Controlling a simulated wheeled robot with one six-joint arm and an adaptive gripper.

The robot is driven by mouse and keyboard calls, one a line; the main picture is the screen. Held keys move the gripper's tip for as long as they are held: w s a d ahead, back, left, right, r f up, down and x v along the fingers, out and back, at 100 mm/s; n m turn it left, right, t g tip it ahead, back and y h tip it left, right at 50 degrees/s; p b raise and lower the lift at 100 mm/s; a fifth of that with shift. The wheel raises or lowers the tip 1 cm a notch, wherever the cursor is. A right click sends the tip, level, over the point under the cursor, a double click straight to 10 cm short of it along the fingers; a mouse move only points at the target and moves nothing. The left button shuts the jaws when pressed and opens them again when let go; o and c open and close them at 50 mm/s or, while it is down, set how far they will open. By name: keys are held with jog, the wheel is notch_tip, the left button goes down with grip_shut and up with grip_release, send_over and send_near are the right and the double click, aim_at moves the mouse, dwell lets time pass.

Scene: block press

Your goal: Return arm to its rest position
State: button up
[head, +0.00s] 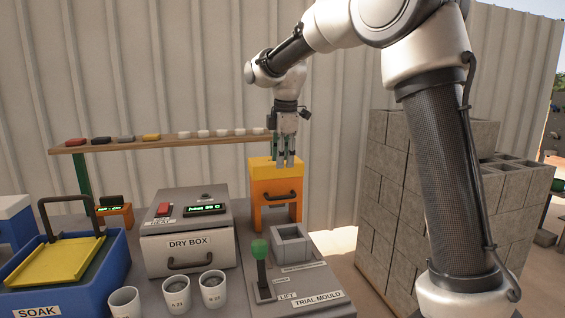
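My arm reaches in from the right, bent high over the bench.
A wooden shelf (180,139) with small blocks and white cups runs behind. The dry box (187,240), soak tub (110,262), trial mould (291,246), green-knobbed lever (260,265) and several cups (213,292) crowd the bench. Grey blocks (385,200) are stacked at right.

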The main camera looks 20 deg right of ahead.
jog(key=s+d+f+m, duration=0.1)
jog(key=s+d+m, duration=0.4)
jog(key=s, duration=0.6)
jog(key=s+d+f+m+t, duration=0.1)
jog(key=s+d+m, duration=0.4)
jog(key=s, duration=0.7)
jog(key=s+d+f+m+t, duration=0.1)
jog(key=s+d+m, duration=0.4)
jog(key=s+m, duration=0.3)
jog(key=shift+s+d+f, duration=0.15)
jog(key=shift+s+f, duration=0.05)
jog(key=shift+s, duration=1.95)
